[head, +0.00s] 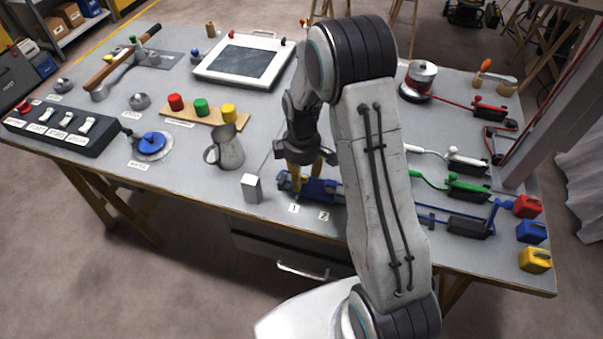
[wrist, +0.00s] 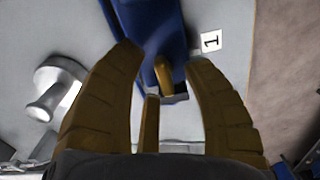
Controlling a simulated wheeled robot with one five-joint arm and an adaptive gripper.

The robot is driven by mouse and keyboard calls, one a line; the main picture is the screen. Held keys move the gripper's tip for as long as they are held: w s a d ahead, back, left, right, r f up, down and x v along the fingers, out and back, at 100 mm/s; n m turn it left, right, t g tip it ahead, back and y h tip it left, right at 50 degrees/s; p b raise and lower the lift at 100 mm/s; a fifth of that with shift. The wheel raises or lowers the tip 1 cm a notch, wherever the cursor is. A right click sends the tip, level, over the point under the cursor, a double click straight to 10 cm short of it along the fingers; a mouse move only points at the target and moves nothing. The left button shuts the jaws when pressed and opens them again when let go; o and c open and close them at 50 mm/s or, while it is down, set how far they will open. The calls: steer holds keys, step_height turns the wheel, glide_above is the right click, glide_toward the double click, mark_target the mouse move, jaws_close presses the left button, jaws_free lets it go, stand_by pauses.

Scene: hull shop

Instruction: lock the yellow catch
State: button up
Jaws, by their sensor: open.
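My gripper (head: 307,172) hangs over the blue fixture (head: 320,193) near the table's front edge, its fingers spread. In the wrist view my gripper (wrist: 165,58) is open, with one finger on each side of a short yellow lever (wrist: 164,76) on the blue fixture (wrist: 158,22); this looks like the yellow catch. A gap shows between the lever and each finger. A second narrow yellow piece (wrist: 150,125) stands below it, between the fingers. In the head view my gripper and arm hide most of the catch, and I cannot tell its lock state.
A shiny metal piece (wrist: 52,90) lies left of the fingers in the wrist view.

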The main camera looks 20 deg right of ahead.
steer(key=shift+o, duration=0.2)
jaws_close()
steer(key=shift+m, duration=0.3)
steer(key=m+b, duration=0.1)
steer(key=m, duration=0.1)
steer(key=shift+f+m+b, duration=0.1)
steer(key=shift+m+b, duration=0.3)
steer(key=m+b, duration=0.2)
steer(key=m, duration=0.3)
steer(key=shift+s+d, duration=0.1)
steer(key=shift+s, duration=0.05)
steer(key=m+b, duration=0.1)
steer(key=m, duration=0.4)
steer(key=shift+s, duration=0.1)
steer(key=shift+s+m+b, duration=0.1)
steer(key=shift+m+b, duration=0.4)
steer(key=shift+m, duration=1.7)
